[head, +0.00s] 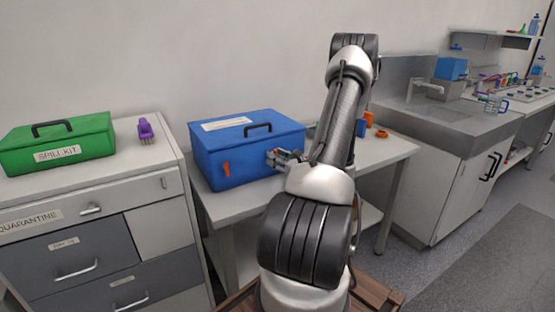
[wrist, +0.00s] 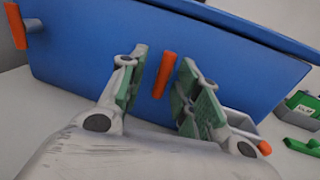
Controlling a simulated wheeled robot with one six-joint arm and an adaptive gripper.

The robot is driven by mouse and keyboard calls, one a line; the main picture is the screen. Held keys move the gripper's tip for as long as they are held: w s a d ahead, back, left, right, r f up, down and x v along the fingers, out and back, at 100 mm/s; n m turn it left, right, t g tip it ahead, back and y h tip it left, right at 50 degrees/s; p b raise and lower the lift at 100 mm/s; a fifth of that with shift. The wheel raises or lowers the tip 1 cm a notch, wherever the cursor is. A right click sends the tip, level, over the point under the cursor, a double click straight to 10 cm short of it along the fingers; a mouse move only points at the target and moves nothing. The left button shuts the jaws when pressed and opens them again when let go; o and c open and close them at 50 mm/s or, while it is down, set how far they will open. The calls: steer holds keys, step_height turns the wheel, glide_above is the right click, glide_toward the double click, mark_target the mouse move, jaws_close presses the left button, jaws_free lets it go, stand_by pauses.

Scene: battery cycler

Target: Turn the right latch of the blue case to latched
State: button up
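The blue case (head: 232,160) stands on a light table, lid closed, black handle on top. Its front wall (wrist: 90,65) fills much of the wrist view. The right latch (wrist: 163,75) is an orange bar on that wall, close to upright and slightly tilted in the wrist view. My gripper (wrist: 163,62) is open, with one green-padded finger on each side of this latch and a visible gap to both. In the head view my gripper (head: 283,156) is at the right part of the case front. The left latch (head: 227,168), also orange, shows in the wrist view (wrist: 16,25).
A green spill kit (head: 60,146) and a purple object (head: 146,130) stand on the left cabinet. Orange items (head: 381,134) lie on the table right of my arm. A green-and-white object (wrist: 306,105) and a small tray (wrist: 241,122) are right of the case.

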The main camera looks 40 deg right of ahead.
steer(key=s, duration=1.2)
steer(key=shift+a, duration=0.25)
